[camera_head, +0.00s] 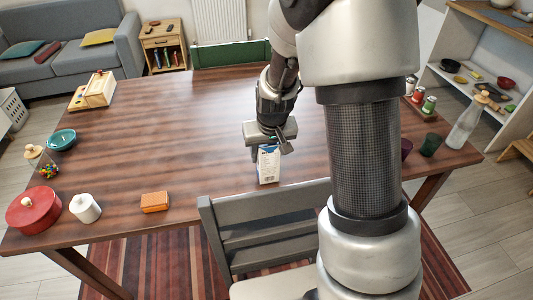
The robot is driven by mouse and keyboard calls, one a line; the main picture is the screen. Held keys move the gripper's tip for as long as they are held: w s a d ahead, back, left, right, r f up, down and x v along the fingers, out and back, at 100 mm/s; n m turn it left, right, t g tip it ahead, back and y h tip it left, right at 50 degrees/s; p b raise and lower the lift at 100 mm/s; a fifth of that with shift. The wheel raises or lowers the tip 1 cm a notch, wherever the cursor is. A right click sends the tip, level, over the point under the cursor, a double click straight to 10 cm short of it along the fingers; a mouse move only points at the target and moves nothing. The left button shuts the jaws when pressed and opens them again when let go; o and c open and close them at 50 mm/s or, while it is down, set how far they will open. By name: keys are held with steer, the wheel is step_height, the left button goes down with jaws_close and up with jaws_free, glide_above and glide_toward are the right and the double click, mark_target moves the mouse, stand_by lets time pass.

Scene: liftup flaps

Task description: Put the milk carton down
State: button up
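The milk carton (268,166), white with a blue top, is upright near the front edge of the brown wooden table (190,150), behind the grey chair. My gripper (268,147) points down over it, with its fingers at either side of the carton's upper part. It appears shut on the carton. The carton's top is partly hidden by the gripper. I cannot tell whether its base touches the table or is slightly above it.
An orange block (154,202), a white lidded pot (85,208), a red pot (34,208) and a teal bowl (62,139) stand on the left. A glass bottle (466,124) and cups stand on the right. A grey chair (262,221) is in front. The table's middle is clear.

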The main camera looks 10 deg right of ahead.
steer(key=shift+f, duration=0.2)
steer(key=o, duration=1.7)
steer(key=shift+c, duration=0.2)
steer(key=shift+r, duration=0.1)
